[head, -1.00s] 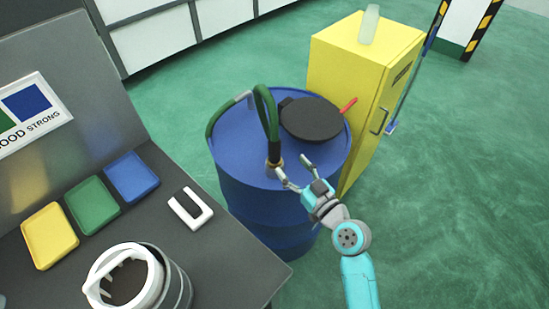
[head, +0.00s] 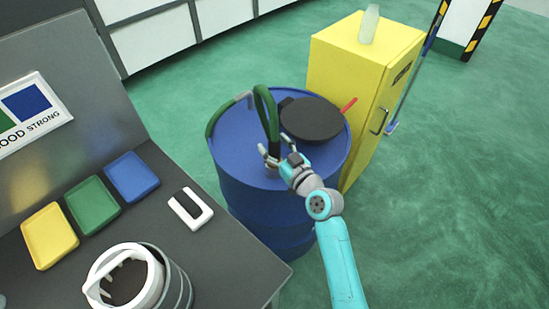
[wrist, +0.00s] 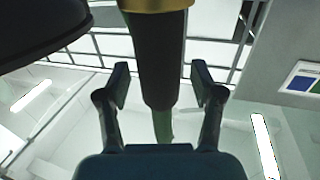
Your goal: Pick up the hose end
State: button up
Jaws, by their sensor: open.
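The green hose (head: 262,101) arches over the top of the blue drum (head: 238,150). Its dark end stands upright on the drum top, partly hidden behind my gripper (head: 276,152) in the head view. In the wrist view the black hose end (wrist: 158,65) with a brass-coloured collar (wrist: 153,4) lies between the two fingers of my gripper (wrist: 159,85). The fingers are open, with a gap visible on each side of the hose end.
A black round pan-like lid (head: 311,119) with a red handle lies on the drum beside the hose. A yellow cabinet (head: 345,75) stands right behind the drum. At left, a grey bench (head: 225,255) holds coloured trays and a white-rimmed container (head: 175,268).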

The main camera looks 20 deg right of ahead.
grip_shut()
jog(key=shift+r, duration=0.2)
